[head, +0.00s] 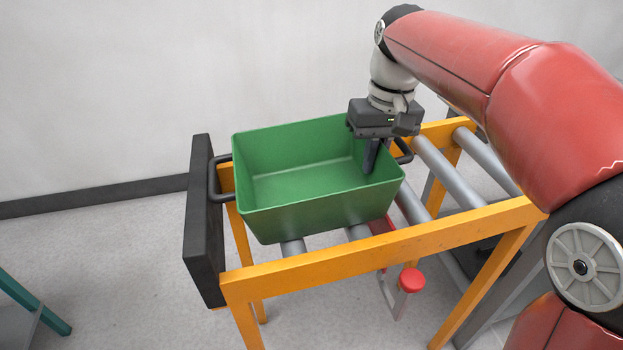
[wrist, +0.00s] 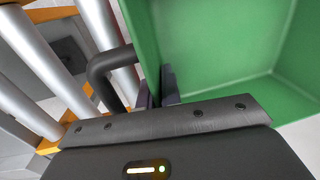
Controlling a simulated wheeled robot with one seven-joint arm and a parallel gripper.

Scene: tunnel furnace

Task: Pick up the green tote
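The green tote (head: 290,221) is empty and stands upright on the roller conveyor, with a dark handle at each end. My gripper (head: 374,157) points down at the tote's right end. In the wrist view, my gripper (wrist: 156,91) has one finger inside the green tote (wrist: 215,45) and the other outside, on the handle side. The fingers sit close together with the tote's end wall between them, and look shut on it. The right handle (wrist: 104,75) is beside the outer finger, not between the fingers. The fingertips are partly hidden.
The conveyor has a yellow frame (head: 390,243) and grey rollers (head: 447,172). A black end plate (head: 202,225) stands close to the tote's left handle. A red round knob (head: 411,280) sits below the front rail. Free rollers lie to the right. A plain wall is behind.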

